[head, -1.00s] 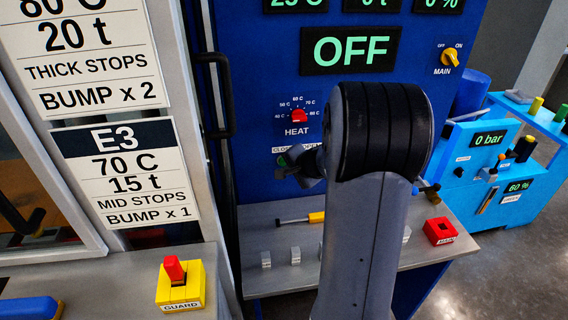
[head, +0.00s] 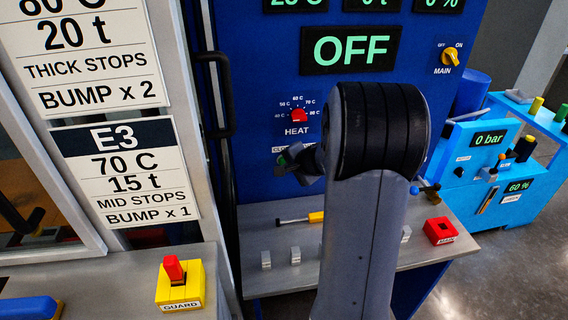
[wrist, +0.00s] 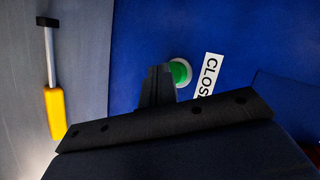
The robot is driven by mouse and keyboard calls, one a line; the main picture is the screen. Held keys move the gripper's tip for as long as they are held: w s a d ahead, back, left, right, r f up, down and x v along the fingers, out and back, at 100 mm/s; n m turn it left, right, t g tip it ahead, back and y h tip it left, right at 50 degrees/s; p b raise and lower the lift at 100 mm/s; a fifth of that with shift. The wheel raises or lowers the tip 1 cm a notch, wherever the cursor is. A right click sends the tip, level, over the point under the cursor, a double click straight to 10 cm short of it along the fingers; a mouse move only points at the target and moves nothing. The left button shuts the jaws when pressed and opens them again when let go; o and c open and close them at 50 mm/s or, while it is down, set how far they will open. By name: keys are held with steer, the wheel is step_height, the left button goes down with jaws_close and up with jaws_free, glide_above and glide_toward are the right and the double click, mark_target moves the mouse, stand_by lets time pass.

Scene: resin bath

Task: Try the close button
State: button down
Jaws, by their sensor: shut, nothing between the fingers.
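The close button is a green round button (wrist: 181,72) in a pale ring on the blue panel, beside a white label reading CLOSE (wrist: 208,76), partly cut off by my gripper. My gripper (wrist: 160,72) is shut and empty, its tips right by the button's left edge in the wrist view. I cannot tell whether they touch it. In the head view my gripper (head: 286,160) is at the panel just under the HEAT dial, and my arm hides the area to its right. The large display (head: 350,48) reads OFF.
The red HEAT dial (head: 298,115) sits just above my gripper. The yellow MAIN switch (head: 450,57) is at upper right.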

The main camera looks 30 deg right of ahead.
steer(key=shift+w+d, duration=0.15)
steer(key=shift+w, duration=0.35)
stand_by(0.8)
steer(key=shift+s, duration=0.1)
steer(key=shift+s+a+b, duration=0.25)
steer(key=shift+s+b, duration=0.3)
steer(key=shift+s, duration=0.25)
steer(key=s+b, duration=0.1)
steer(key=s, duration=0.1)
steer(key=s+a+b, duration=0.1)
steer(key=s, duration=0.1)
steer(key=shift+s+a, duration=0.2)
steer(key=shift+s, duration=0.2)
stand_by(0.5)
